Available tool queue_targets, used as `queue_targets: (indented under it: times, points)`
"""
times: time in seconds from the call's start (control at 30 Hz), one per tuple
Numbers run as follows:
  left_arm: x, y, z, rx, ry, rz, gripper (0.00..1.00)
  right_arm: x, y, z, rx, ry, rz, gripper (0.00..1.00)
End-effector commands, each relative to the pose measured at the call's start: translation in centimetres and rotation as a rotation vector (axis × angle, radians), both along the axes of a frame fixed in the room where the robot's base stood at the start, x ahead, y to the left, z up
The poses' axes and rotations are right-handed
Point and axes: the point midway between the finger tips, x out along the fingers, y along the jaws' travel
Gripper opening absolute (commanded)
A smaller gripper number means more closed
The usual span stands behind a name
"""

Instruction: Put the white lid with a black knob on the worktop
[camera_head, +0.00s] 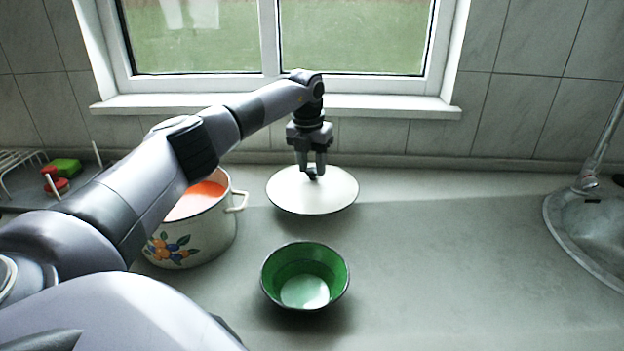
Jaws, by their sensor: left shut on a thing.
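The white lid (335,195) is a round, pale disc near the back of the grey worktop (435,250). Its black knob (312,174) is mostly hidden between the fingers of my left gripper (313,170). My left gripper points down from above and is shut on the knob. A shadow shows below the lid's front right edge; I cannot tell whether the lid touches the worktop or is slightly above it. My right gripper is not in view.
A white enamel pot (190,240) with painted fruit and orange contents stands open at left, partly behind my left arm. A green bowl (305,262) stands in front of the lid. A metal sink (590,225) is at right. The worktop between bowl and sink is clear.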

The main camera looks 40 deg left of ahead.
Motion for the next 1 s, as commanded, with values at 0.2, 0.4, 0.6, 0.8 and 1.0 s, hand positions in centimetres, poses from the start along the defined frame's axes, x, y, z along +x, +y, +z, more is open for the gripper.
queue_targets:
  times: [0.2,0.4,0.6,0.8,1.0]
  points:
    - [0.0,0.0,-2.1,0.000,0.001,0.000,0.09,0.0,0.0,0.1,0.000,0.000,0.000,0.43]
    - [0.0,-0.1,-4.3,-0.001,-0.001,0.000,0.09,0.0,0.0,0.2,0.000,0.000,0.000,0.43]
    - [0.1,0.0,-4.3,0.000,-0.003,0.000,0.09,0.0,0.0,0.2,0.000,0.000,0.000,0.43]
    - [0.0,0.0,-4.7,0.000,0.000,0.000,0.58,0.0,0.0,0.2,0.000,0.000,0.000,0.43]
    - [0.0,0.0,-4.7,0.000,0.000,0.000,0.64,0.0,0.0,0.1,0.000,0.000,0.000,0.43]
